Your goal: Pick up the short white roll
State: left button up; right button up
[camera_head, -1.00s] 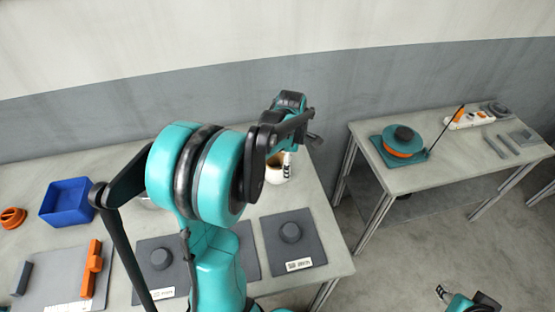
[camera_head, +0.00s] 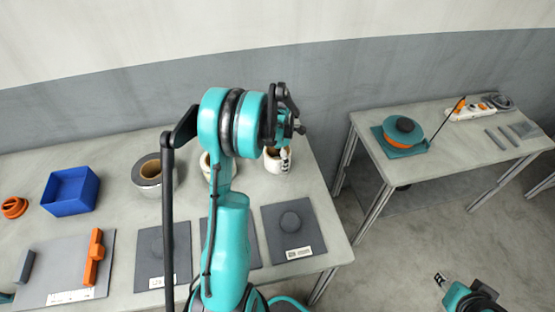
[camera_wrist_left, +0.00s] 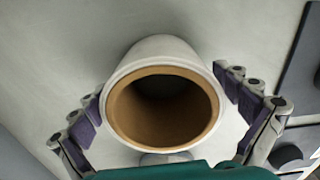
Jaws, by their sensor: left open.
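Two white rolls stand on the left table in the head view. The right one (camera_head: 277,162) has dark marks on its side; the other (camera_head: 205,168) is partly hidden by my left arm. I cannot tell which is shorter. My left gripper (camera_head: 287,128) is by the right roll in that picture, its fingertips unclear. In the left wrist view, a white roll (camera_wrist_left: 160,52) with a brown core lies between the spread fingers of my left gripper (camera_wrist_left: 160,90), with gaps on both sides. My right gripper (camera_head: 441,279) shows small at the lower right.
A grey roll (camera_head: 152,180) with a brown core stands left of the white rolls. A blue bin (camera_head: 70,192) and an orange ring (camera_head: 14,208) are farther left. Dark mats (camera_head: 300,255) lie along the front. A second table (camera_head: 440,170) holds a teal and orange reel.

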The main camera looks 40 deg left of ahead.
pick_arm(q)
jog(key=c, duration=1.3)
jog(key=shift+r, duration=0.15)
